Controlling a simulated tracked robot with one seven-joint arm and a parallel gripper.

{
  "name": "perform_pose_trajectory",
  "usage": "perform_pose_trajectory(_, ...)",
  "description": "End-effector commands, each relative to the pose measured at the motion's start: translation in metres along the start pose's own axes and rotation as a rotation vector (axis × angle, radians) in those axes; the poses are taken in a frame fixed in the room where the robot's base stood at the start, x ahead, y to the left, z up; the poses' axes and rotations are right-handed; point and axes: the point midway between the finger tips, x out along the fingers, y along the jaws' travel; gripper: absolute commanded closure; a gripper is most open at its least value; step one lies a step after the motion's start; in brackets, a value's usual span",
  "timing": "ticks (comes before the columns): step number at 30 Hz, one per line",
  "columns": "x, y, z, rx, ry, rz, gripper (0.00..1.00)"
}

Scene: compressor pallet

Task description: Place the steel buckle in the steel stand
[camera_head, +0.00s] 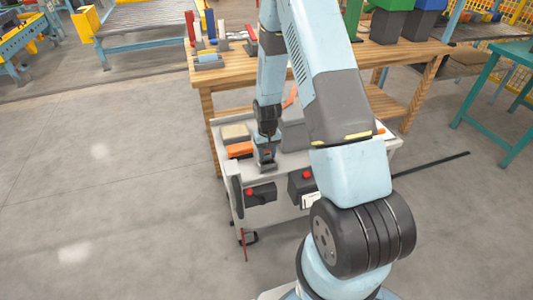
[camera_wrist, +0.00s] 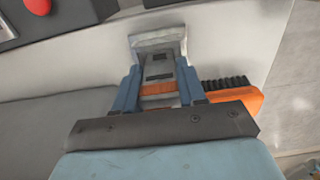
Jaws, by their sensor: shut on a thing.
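My gripper (camera_wrist: 160,78) has its two blue fingers closed on the steel buckle (camera_wrist: 159,70), a grey metal piece with dark slots. An orange band shows between the fingers below it. The pale steel stand (camera_wrist: 158,42) is a blocky piece on the cart top, just beyond the fingertips. The buckle's far end overlaps the stand in the wrist view; I cannot tell whether they touch. In the head view my gripper (camera_head: 267,143) points down at the cart's front edge, and its fingers and the small buckle are hard to make out there.
An orange brush (camera_wrist: 240,98) with black bristles lies close beside my fingers. A beige block (camera_head: 235,132) stands behind it on the white cart (camera_head: 222,148). Red buttons (camera_head: 250,192) sit on the cart's front. A wooden table (camera_head: 225,76) stands behind.

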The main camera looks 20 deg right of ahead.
Motion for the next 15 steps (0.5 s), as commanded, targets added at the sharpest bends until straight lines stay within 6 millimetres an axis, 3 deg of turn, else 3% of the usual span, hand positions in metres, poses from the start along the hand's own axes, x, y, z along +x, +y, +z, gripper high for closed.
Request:
perform_pose_trajectory(2, 0.0016, -0.0001, 0.0001, 0.0, 0.0, 0.0, 0.93)
perform_pose_trajectory(3, 0.0018, -0.0001, 0.0, 0.0, 0.0, 0.0, 0.58)
perform_pose_trajectory(10, 0.0016, -0.0002, 0.0001, 0.0, 0.0, 0.0, 0.36)
perform_pose_trajectory(15, 0.0015, -0.0002, 0.0001, 0.0, 0.0, 0.0, 0.34)
